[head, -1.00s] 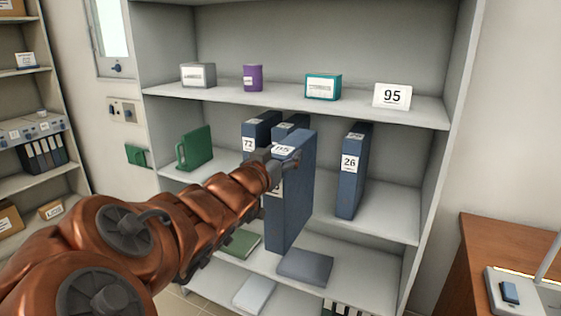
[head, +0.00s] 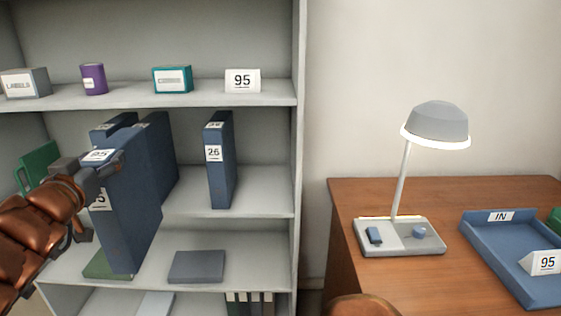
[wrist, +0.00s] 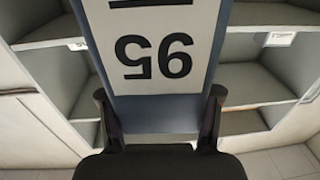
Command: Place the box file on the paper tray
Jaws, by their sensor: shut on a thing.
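My gripper (head: 92,172) is shut on a blue box file (head: 130,220) and holds it upright in front of the shelf unit, at the left of the head view. In the wrist view the box file (wrist: 158,112) fills the middle between the two fingers, with its "95" label upside down. The paper tray (head: 505,270) is blue, marked "IN", and lies on the wooden desk at the right of the head view. A "95" sign (head: 543,263) stands at its right side. The tray's right part is cut off by the picture edge.
Another blue box file marked 26 (head: 220,160) stands on the middle shelf, with more blue files behind the held one. A desk lamp (head: 398,235) stands left of the tray on the desk (head: 350,190). A shelf side panel (head: 299,150) stands between.

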